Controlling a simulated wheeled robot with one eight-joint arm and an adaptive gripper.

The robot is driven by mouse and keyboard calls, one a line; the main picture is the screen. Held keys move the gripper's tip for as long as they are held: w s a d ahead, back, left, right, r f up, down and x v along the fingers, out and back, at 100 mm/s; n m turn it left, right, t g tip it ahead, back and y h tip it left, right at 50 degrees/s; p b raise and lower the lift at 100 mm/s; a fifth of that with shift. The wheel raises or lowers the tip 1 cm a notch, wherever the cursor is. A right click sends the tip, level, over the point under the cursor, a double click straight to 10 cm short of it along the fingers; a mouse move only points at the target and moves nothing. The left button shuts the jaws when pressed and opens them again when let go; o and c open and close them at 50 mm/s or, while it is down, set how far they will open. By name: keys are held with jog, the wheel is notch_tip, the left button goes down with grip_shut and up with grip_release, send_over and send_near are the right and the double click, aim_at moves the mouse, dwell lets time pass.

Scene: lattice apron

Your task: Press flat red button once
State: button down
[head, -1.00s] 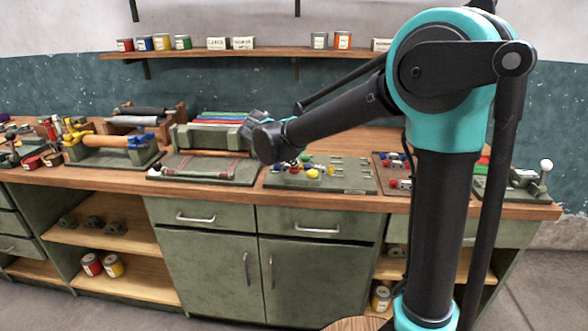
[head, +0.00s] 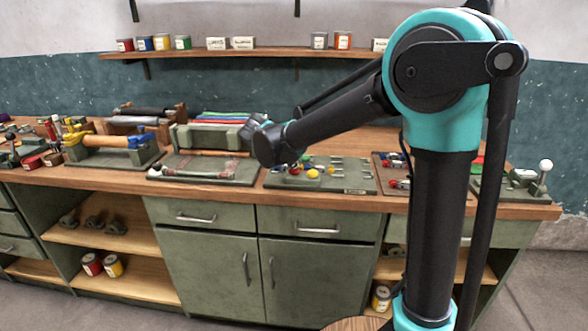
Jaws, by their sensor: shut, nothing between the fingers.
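A grey-green panel (head: 350,186) lies on the wooden bench and bears several small red, yellow and blue knobs or buttons. The picture is too small to tell which red part is the flat button. My gripper (head: 262,130) is at the end of my arm, over the bench near the panel's left edge. Its fingers are mostly hidden behind my dark wrist; it is shut and holds nothing that I can see. My wrist covers part of the panel's left side. I see no contact with a button.
A board (head: 220,167) with a pale strap lies left of the panel. A brown board (head: 382,162) with red and blue parts lies to the right. A green roller frame (head: 208,137) stands behind. Paint cans and boxes stand on the wall shelf (head: 270,52).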

aim_at(293, 170)
jog(key=shift+f, duration=0.55)
dwell(0.4)
jog(key=shift+r, duration=1.35)
jog(key=shift+r, duration=0.1)
jog(key=shift+r, duration=2.4)
jog(key=shift+d, duration=0.1)
